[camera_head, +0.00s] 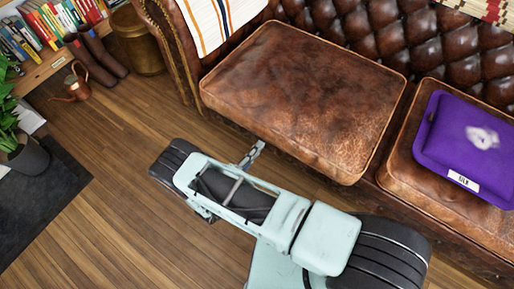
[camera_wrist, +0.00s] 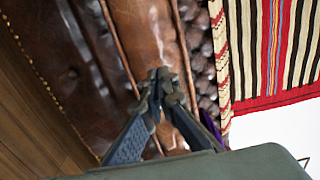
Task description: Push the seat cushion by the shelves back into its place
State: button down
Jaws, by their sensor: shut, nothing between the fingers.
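The seat cushion by the shelves (camera_head: 305,85) is brown leather with piped edges. In the head view it sits on the left of the sofa, and its front edge sticks out past the sofa's front, farther than the right cushion does. My gripper (camera_head: 258,147) is just in front of the cushion's front edge, left of its middle. In the wrist view my gripper (camera_wrist: 162,76) is shut and empty, with the brown cushion (camera_wrist: 140,30) behind its fingertips. I cannot tell whether the fingertips touch it.
The right seat cushion (camera_head: 399,163) carries a purple pillow (camera_head: 465,145). A striped blanket (camera_head: 218,18) hangs over the sofa arm. Boots (camera_head: 95,60), a copper watering can (camera_head: 75,85) and a bookshelf (camera_head: 45,62) stand left. The wooden floor (camera_head: 120,150) is clear between.

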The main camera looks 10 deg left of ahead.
aim_at(267, 136)
jog(key=shift+b+x, duration=0.3)
jog(key=shift+x, duration=1.95)
jog(key=shift+w, duration=0.1)
jog(key=shift+v, duration=1.85)
jog(key=b+v, duration=0.3)
jog(key=v, duration=1.1)
